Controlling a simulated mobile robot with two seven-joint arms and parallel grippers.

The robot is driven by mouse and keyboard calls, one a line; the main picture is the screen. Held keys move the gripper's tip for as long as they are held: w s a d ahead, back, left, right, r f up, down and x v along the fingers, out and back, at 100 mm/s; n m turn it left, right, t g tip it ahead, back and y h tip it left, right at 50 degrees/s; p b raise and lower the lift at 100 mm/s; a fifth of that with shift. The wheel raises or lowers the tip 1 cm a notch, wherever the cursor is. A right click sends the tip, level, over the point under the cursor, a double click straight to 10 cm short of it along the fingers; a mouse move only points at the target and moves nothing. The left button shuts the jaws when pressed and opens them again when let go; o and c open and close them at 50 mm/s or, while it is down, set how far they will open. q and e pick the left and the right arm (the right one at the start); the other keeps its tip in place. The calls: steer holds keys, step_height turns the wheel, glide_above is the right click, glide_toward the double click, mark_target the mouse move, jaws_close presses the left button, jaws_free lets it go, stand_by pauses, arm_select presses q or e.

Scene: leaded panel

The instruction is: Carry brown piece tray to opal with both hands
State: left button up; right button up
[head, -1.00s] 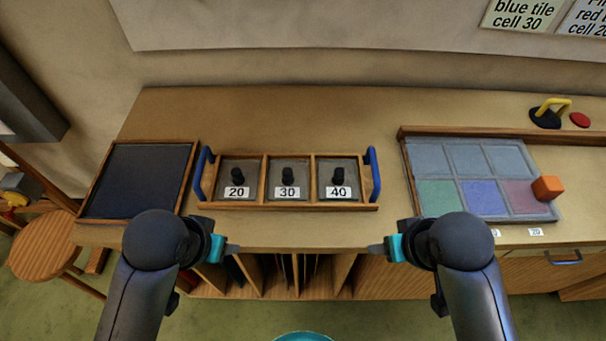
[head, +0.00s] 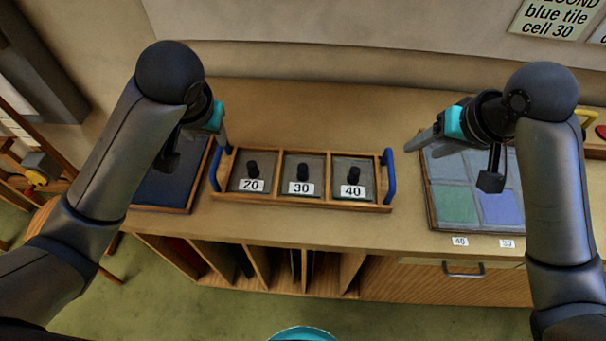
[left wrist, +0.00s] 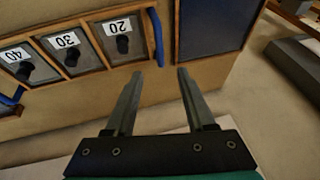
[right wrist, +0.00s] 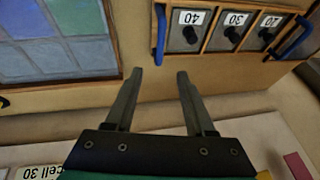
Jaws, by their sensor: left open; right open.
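The brown piece tray (head: 277,200) stands on the bench between a dark panel and the tile panel. It has three compartments labelled 20, 30 and 40, each with a dark knobbed piece, and a blue handle at each end. My left gripper (head: 225,141) is open and empty, close to the left blue handle (head: 214,170); that handle also shows in the left wrist view (left wrist: 155,37). My right gripper (head: 430,143) is open and empty, to the right of the right blue handle (head: 388,175), apart from it. That handle shows in the right wrist view (right wrist: 161,36). I cannot identify the opal.
The dark framed panel (head: 165,187) lies left of the tray, partly behind my left arm. The panel with blue and green tiles (head: 456,203) lies to the right, partly behind my right arm. A wall rises behind the bench. Bare bench top (head: 300,115) lies behind the tray.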

mark_target(392, 163)
arm_select(q)
steer(key=shift+f, duration=0.1)
arm_select(e)
steer(key=shift+f, duration=0.1)
arm_select(q)
steer(key=x, duration=1.5)
steer(key=shift+d+f, duration=0.1)
arm_select(e)
steer(key=x, duration=1.5)
steer(key=shift+a, duration=0.1)
arm_select(q)
jaws_close()
arm_select(e)
jaws_close()
arm_select(q)
steer(key=shift+w+r, duration=0.15)
steer(key=shift+r, duration=0.05)
arm_select(e)
steer(key=shift+w, duration=0.15)
